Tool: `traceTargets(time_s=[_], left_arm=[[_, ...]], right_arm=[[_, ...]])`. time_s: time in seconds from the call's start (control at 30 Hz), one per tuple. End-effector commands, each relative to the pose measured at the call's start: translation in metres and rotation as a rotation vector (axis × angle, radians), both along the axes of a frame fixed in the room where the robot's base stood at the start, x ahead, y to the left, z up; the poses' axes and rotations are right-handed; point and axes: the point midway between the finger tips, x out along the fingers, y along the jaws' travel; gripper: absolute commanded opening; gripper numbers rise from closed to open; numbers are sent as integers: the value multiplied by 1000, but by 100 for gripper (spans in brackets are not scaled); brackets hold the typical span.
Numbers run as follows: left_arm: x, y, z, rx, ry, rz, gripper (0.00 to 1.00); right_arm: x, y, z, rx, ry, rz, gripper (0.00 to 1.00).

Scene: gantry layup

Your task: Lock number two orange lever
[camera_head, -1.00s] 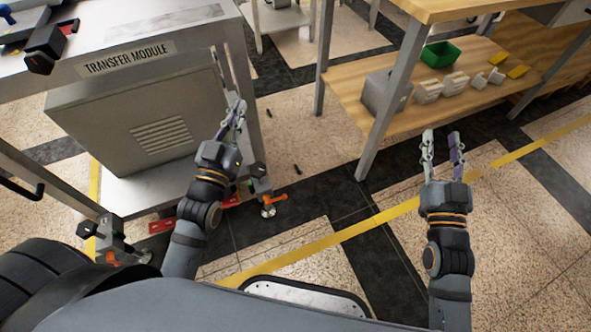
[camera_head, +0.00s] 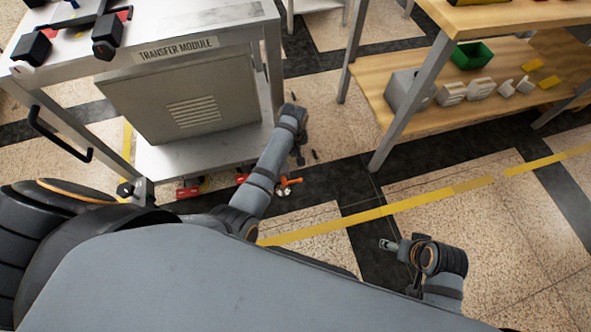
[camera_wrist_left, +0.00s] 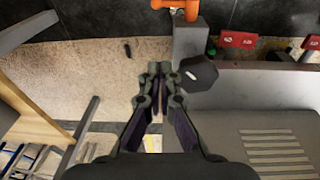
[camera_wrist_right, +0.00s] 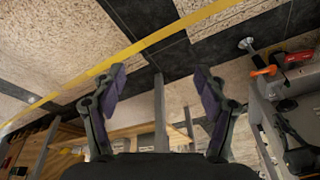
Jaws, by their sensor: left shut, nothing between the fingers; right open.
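An orange lever (camera_head: 290,181) sits low at the near right corner leg of the transfer module (camera_head: 175,47). It also shows at the top of the left wrist view (camera_wrist_left: 176,6) and at the right of the right wrist view (camera_wrist_right: 264,71). My right gripper (camera_wrist_right: 158,75) is open and empty, away from the module.
Red plates (camera_wrist_left: 238,40) line the module's lower edge. A grey leg post (camera_wrist_left: 190,38) with a dark knob (camera_wrist_left: 198,74) stands close to my left fingers. A wooden bench (camera_head: 430,118) with a green bin (camera_head: 472,55) stands at the right. Floor between them is mostly clear.

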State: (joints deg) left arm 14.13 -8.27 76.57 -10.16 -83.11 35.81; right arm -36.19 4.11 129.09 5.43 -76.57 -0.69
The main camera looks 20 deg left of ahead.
Motion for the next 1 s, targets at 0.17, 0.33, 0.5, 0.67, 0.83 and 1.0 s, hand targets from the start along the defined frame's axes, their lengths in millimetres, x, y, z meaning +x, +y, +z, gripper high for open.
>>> traceTargets(time_s=[0.17, 0.33, 0.5, 0.67, 0.83, 1.0], left_arm=[[-10, -6, 4, 6, 106, 32, 0], [-10, -6, 3, 6, 104, 31, 0], [-10, -5, -5, 7, 104, 30, 0], [-10, -4, -33, 7, 104, 29, 0], [-8, -3, -72, 6, 103, 29, 0], [-7, -1, -107, 6, 103, 29, 0]], right_arm=[[-21, -1, -4, -2, 97, 2, 73], [-21, 0, -4, -2, 95, 2, 73], [-20, 1, -9, 3, 81, 2, 73], [-17, 6, -28, 27, 22, 2, 73], [-12, 14, -51, 64, -82, -4, 73], [-5, 20, -68, 97, -197, -18, 73]])
